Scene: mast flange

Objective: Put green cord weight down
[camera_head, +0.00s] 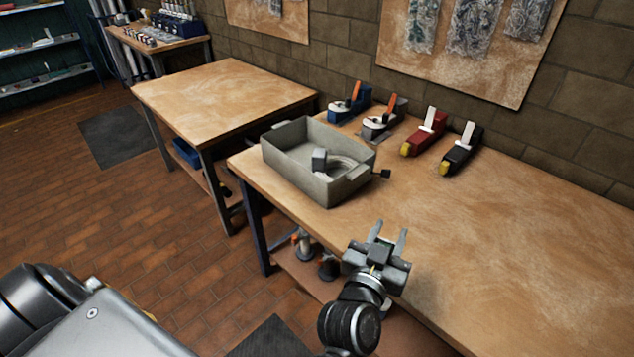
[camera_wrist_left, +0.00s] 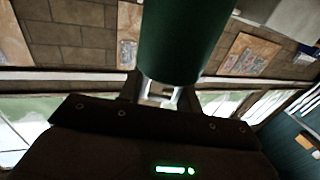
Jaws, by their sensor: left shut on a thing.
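The weight fills the top middle of that view.
A grey open bin (camera_head: 290,165) with a grey part (camera_head: 319,158) inside stands at the bench's left end. Several clamp-like tools, one red (camera_head: 425,135), line the wall side. The bench's right part is clear. Small items (camera_head: 303,243) stand on its lower shelf.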

